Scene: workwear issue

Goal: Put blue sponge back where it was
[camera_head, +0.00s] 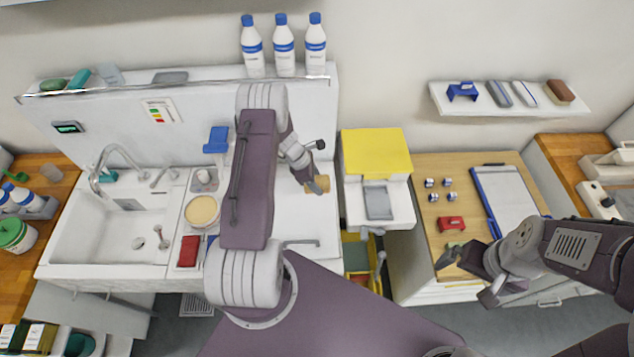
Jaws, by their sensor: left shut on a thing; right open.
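I cannot clearly make out a blue sponge. A blue block-like thing (217,139) stands upright against the white back panel behind the sink counter, and a blue piece (462,91) sits on the wall shelf. My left gripper (319,185) is shut on a small tan thing (312,188) above the white counter, right of the sink; its full shape is partly hidden by the fingers. My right gripper (466,278) is open and empty at the front edge of the wooden counter, near a red piece (450,223).
The sink (75,235) is at left, with a red block (188,251) and a round tan-topped tub (202,210) beside it. A yellow-topped unit (376,153) stands right of my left gripper. A clipboard (507,200) lies on the wooden counter. Bottles (283,48) line the ledge.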

